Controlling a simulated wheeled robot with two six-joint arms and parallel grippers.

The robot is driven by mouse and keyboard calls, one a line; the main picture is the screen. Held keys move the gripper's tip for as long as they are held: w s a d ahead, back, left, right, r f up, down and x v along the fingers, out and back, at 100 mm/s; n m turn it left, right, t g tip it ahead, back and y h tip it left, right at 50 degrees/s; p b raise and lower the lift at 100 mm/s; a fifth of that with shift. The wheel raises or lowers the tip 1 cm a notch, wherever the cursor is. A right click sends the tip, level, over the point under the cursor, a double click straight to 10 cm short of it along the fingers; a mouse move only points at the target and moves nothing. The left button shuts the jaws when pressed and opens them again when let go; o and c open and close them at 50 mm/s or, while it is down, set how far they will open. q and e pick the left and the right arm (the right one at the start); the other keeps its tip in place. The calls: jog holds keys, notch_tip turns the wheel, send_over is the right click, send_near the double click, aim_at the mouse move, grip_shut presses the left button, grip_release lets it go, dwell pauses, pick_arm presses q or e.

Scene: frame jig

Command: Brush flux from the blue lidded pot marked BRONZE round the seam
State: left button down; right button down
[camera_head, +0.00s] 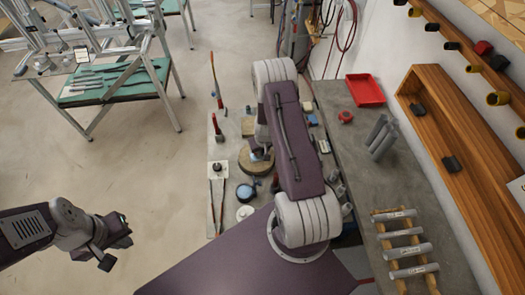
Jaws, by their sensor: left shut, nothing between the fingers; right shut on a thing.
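My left gripper (118,242) is shut and empty, out over the bare floor at the left. My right arm reaches over the grey bench, and its gripper (262,147) points down at a round brown block with a light blue piece (258,156) on it. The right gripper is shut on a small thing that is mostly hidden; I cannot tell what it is. I cannot make out the seam.
A white round dish (244,212) and long thin tools (217,195) lie near the pot. A red tray (366,90), grey cylinders (381,137) and a wooden rack (403,243) are on the right bench. A green-topped trolley (115,82) stands at the back left.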

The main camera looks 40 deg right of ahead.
jog(key=shift+s+a+b, duration=0.15)
jog(key=shift+s+b, duration=0.2)
jog(key=shift+b, duration=0.05)
jog(key=shift+w+r+p, duration=0.2)
jog(key=shift+p, duration=0.5)
jog(key=w+d+p, duration=0.1)
jog(key=p, duration=0.2)
jog(key=shift+w, duration=0.25)
jog(key=shift+w+f, duration=0.15)
jog(key=shift+f, duration=0.1)
jog(key=shift+f, duration=0.1)
